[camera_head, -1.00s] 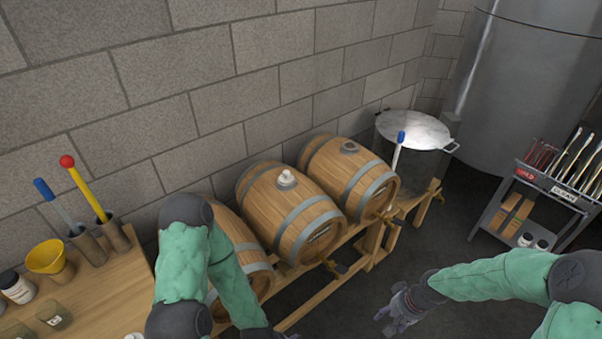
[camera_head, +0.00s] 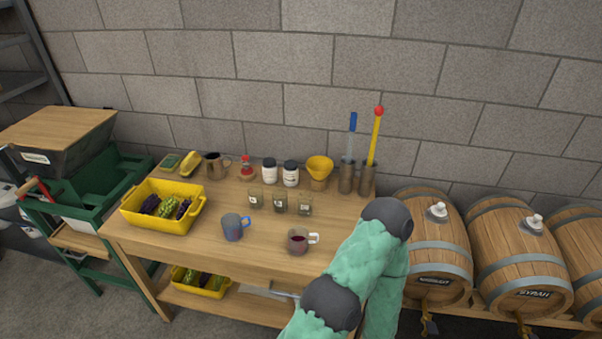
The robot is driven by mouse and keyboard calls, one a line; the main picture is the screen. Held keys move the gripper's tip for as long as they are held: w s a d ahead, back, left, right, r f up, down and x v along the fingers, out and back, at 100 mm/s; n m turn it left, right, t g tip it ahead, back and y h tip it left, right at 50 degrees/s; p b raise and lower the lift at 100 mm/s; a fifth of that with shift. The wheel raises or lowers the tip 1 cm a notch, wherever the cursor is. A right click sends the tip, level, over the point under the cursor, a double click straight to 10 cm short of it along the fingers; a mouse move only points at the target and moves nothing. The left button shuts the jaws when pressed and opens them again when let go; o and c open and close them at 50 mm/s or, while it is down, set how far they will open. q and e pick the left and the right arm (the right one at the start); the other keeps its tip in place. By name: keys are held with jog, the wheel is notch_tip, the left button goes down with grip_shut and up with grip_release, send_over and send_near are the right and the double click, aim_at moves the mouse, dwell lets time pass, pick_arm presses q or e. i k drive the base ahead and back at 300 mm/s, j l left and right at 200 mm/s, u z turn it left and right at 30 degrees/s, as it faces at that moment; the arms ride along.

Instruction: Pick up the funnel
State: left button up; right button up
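The yellow funnel (camera_head: 319,164) stands at the back of the wooden table (camera_head: 190,268), seated in a small brown holder (camera_head: 318,184). Its wide mouth faces up and its lower part is hidden in the holder. A green-sleeved arm of mine rises from the bottom of the view, in front of the table's right end. Its gripper is out of sight, and my other gripper is not in view either.
Close right of the funnel, two tubes (camera_head: 346,179) hold upright blue- and yellow-handled tools. White jars (camera_head: 291,174) stand left of it. Small glasses (camera_head: 280,204), a blue mug (camera_head: 235,228) and a cup (camera_head: 299,241) stand in front. Barrels (camera_head: 437,249) are at the right.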

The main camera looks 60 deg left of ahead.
aim_at(319, 167)
jog(key=i+l+u, duration=0.1)
jog(key=u, duration=1.75)
